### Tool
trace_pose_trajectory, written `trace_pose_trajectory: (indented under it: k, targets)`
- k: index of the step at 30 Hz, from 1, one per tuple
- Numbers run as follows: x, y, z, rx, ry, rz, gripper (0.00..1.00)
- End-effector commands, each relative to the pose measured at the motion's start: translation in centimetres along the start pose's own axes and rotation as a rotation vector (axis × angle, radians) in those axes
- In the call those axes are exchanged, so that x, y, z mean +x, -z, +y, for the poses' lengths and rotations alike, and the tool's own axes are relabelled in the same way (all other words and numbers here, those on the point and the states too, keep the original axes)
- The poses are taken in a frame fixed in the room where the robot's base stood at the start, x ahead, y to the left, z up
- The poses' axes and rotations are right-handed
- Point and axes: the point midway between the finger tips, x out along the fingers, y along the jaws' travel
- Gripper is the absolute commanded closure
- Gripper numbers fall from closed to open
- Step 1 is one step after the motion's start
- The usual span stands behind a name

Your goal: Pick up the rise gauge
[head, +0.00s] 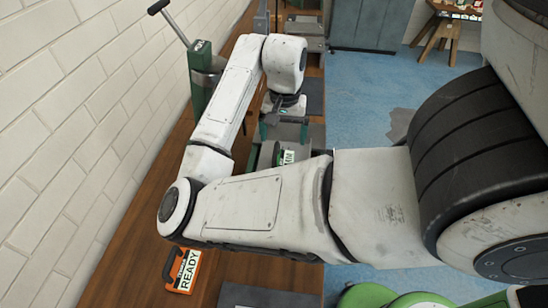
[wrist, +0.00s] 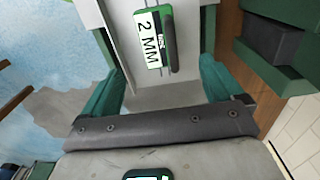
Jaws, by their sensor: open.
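A dark green piece with a white "2 MM" label (wrist: 148,42), likely the rise gauge, lies on a grey surface in the wrist view. It shows in the head view as a small green piece with a white label (head: 287,157), partly behind my arm. My gripper (wrist: 162,76) is open, its two green fingers spread wide, with bare grey surface between them. The labelled piece is just beyond the fingertips, and nothing is held. In the head view my gripper (head: 285,132) is over the bench beside it. Contact cannot be judged.
Another green labelled piece (wrist: 148,175) is cut off at the wrist view's bottom edge. On the wooden bench (head: 130,255) are an orange "READY" tag (head: 186,270) and a green lever device (head: 203,80). A white brick wall (head: 80,110) runs along the left; blue floor (head: 365,90) lies right.

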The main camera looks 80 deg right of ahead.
Motion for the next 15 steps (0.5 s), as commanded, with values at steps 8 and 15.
trace_pose_trajectory:
  k: [8, 15]
  targets:
    - [4.3, -0.1, 0.1, -0.003, -0.006, 0.000, 0.06]
    - [5.7, -0.1, 0.1, -0.001, -0.004, 0.001, 0.06]
